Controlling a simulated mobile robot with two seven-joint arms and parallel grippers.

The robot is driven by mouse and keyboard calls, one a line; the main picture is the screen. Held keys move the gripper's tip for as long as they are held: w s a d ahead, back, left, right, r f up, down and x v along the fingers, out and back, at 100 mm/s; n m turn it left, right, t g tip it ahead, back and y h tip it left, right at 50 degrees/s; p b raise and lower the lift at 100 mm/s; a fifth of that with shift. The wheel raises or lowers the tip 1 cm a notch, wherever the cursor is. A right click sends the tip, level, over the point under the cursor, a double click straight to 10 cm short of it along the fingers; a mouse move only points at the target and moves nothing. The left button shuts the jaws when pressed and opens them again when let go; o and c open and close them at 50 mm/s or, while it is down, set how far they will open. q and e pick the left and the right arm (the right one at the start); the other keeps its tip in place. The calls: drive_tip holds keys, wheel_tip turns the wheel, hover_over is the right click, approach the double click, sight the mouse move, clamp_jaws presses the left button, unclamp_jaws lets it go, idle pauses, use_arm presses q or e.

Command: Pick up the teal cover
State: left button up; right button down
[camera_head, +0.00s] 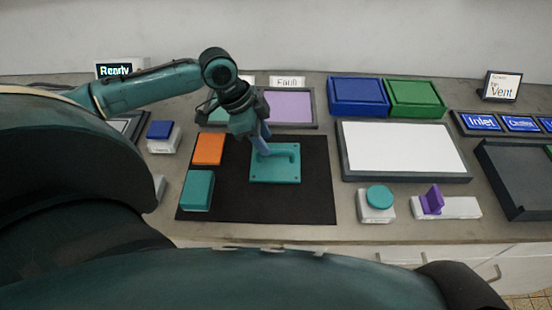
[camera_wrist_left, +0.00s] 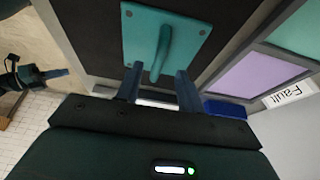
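The teal cover (camera_head: 285,176) is a flat plate with a raised bar handle, lying on the black mat (camera_head: 300,210). In the left wrist view the cover (camera_wrist_left: 190,45) is at the top, its handle (camera_wrist_left: 163,45) pointing down toward my gripper. My left gripper (camera_head: 262,142) is over the cover's upper left part. In the left wrist view its two fingers (camera_wrist_left: 158,80) are apart, with the handle's near end between or just beyond them. I cannot tell whether they touch it. My right gripper (camera_wrist_left: 52,74) seems to show at the left of that view, too small to read.
An orange block (camera_head: 208,149) and a teal block (camera_head: 197,190) stand left of the cover. A tray with a lilac panel (camera_head: 289,105) is behind it. Blue (camera_head: 357,95) and green (camera_head: 414,97) boxes and a white panel (camera_head: 405,150) are to the right.

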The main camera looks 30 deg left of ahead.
sight(276, 151)
use_arm(q)
drive_tip(key=shift+d+p+x, duration=0.2)
drive_tip(key=shift+x, duration=1.15)
drive_tip(key=shift+d+p+x, duration=0.15)
drive_tip(key=shift+x, duration=1.2)
drive_tip(key=shift+w+r, duration=0.15)
drive_tip(key=shift+c, duration=0.4)
clamp_jaws()
drive_tip(key=shift+r, duration=0.1)
